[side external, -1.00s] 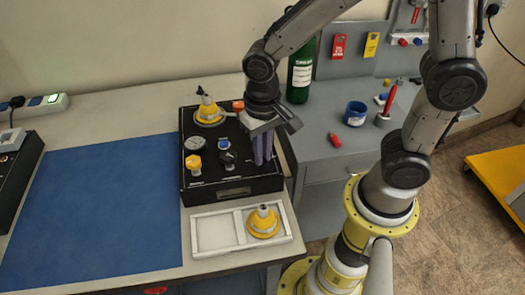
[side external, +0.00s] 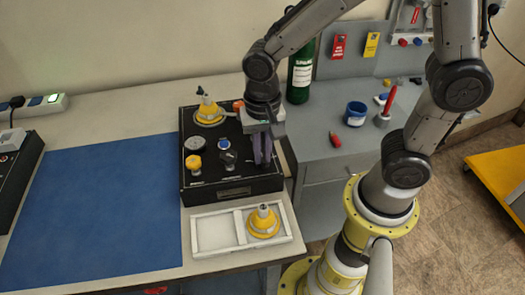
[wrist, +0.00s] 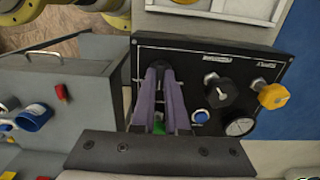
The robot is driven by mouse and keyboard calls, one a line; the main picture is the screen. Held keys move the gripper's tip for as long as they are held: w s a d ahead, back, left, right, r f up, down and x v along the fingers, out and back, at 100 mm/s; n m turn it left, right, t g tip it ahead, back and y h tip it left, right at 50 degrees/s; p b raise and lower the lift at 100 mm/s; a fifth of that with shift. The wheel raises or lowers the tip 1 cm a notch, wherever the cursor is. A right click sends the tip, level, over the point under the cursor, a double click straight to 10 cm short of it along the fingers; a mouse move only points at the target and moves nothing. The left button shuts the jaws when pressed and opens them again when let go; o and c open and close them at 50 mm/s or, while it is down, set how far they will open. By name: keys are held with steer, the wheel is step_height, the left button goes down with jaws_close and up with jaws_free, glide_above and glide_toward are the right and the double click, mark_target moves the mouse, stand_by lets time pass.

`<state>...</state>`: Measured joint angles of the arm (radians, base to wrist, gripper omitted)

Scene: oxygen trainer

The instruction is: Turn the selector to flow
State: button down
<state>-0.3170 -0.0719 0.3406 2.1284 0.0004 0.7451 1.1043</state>
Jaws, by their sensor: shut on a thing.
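The black trainer panel (side external: 232,186) lies on the bench and also shows in the wrist view (wrist: 190,50). My gripper (side external: 262,160) points down over the right part of the panel. In the wrist view its purple fingers (wrist: 160,76) are close together, shut on the selector. The fingers hide the selector almost wholly, so its pointer and setting cannot be read. A green patch (wrist: 158,128) shows between the fingers. A black knob (side external: 228,157), a yellow knob (side external: 195,162), a blue button (side external: 224,144) and a round gauge (side external: 195,143) are left of the gripper.
A yellow regulator (side external: 209,112) stands at the panel's back left. A white tray (side external: 215,247) in front holds another yellow fitting (side external: 263,222). A green cylinder (side external: 300,78) stands behind my gripper. The blue mat (side external: 95,210) is clear.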

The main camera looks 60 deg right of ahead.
mark_target(263, 158)
steer(key=c, duration=0.9)
jaws_free()
step_height(263, 158, up, 14)
steer(key=shift+f, duration=0.1)
